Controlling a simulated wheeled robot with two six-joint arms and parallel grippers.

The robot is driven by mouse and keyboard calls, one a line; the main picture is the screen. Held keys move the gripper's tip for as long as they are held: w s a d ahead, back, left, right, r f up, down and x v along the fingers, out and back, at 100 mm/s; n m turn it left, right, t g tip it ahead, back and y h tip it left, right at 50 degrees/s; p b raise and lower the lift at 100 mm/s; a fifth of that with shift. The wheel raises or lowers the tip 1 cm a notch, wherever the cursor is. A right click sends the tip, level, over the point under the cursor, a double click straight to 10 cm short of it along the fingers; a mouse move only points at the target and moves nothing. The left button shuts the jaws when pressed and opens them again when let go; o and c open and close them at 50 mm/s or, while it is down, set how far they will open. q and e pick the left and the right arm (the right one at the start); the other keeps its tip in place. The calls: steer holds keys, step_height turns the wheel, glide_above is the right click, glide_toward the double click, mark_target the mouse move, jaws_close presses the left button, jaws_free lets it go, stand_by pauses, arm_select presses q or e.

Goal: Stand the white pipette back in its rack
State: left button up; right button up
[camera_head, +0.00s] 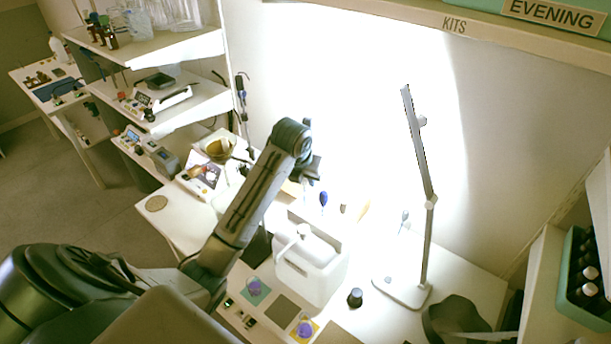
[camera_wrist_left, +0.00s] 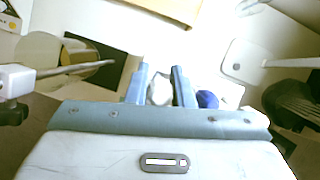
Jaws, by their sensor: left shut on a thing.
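My left gripper (camera_head: 311,176) is raised above the back of the bench, beside the wall. In the left wrist view the fingers (camera_wrist_left: 160,88) are closed on a pale rounded thing, which looks like the bulb of the white pipette (camera_wrist_left: 160,92). In the head view the white pipette cannot be made out against the bright wall. A blue-bulbed pipette (camera_head: 323,198) stands just below and right of the gripper; its bulb (camera_wrist_left: 207,99) shows beside the right finger in the left wrist view. The rack is hard to make out in the glare.
A white handled caddy (camera_head: 310,278) stands in front of the pipettes. A desk lamp (camera_head: 428,225) and a small black-capped item (camera_head: 355,298) are to the right. Purple items (camera_head: 254,287) sit on coloured mats at the front. Shelves with equipment (camera_head: 165,100) stand at the left.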

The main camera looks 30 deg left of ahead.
arm_select(q)
steer(key=shift+f, duration=0.4)
steer(key=shift+f, duration=0.4)
steer(key=shift+f+b, duration=0.3)
steer(key=shift+f, duration=0.05)
steer(key=shift+f, duration=0.2)
steer(key=o, duration=0.7)
steer(key=shift+r, duration=0.1)
